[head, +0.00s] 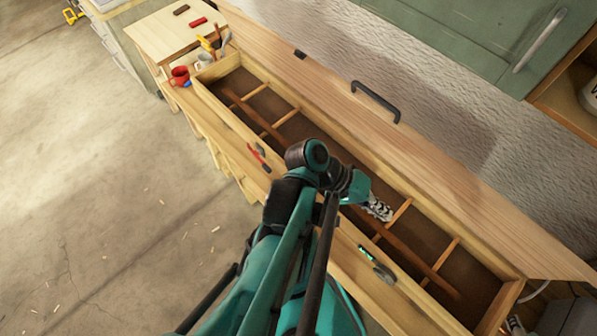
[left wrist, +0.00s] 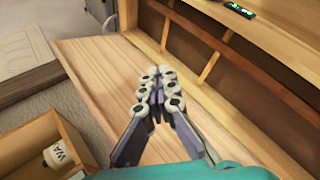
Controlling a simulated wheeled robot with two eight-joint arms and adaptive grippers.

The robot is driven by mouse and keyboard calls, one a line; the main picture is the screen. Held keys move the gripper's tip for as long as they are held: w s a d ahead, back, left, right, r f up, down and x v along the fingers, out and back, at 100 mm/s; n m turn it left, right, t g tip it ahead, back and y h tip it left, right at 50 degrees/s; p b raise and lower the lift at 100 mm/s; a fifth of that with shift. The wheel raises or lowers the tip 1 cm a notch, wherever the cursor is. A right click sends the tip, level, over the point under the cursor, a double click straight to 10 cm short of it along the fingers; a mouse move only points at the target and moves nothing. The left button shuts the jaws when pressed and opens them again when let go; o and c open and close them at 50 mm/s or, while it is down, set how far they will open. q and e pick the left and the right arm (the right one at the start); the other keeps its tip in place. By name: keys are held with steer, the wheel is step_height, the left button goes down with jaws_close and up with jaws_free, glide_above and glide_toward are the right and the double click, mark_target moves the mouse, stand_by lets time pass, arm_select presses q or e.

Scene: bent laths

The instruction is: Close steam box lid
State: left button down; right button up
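The steam box (head: 225,67) is a long wooden trough with cross pieces and long brown strips inside. Its lid (head: 440,155) is open, tilted back against the wall, with a black handle (head: 376,101) near the middle. My left gripper (head: 382,211) is over the open box, below and apart from the handle. In the left wrist view, the fingertips of my left gripper (left wrist: 160,73) are together with nothing visible between them. Pale lid wood (left wrist: 95,70) shows behind them, and the box interior (left wrist: 205,45) lies to the right. My arm hides part of the box front.
A small wooden table (head: 165,35) at upper left bears dark and red blocks. A red mug (head: 180,75) and tools stand by the box's far left end. A green cabinet (head: 480,30) hangs at upper right.

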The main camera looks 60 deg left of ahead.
arm_select(q)
steer(key=s+a+f+n+y, duration=0.2)
steer(key=s+a, duration=0.4)
steer(key=a, duration=0.6)
steer(key=s+a+f+n+t+y, duration=0.1)
steer(key=s+a+n+y, duration=0.3)
steer(key=a, duration=0.8)
steer(key=s+a+f+n+t+y, duration=0.1)
steer(key=s+a+f+n+y, duration=0.2)
steer(key=s+a+n, duration=0.3)
steer(key=s+a, duration=0.4)
steer(key=a, duration=0.2)
steer(key=shift+s+a+f+y, duration=0.2)
steer(key=shift+a+f+y, duration=0.05)
steer(key=shift+y, duration=0.05)
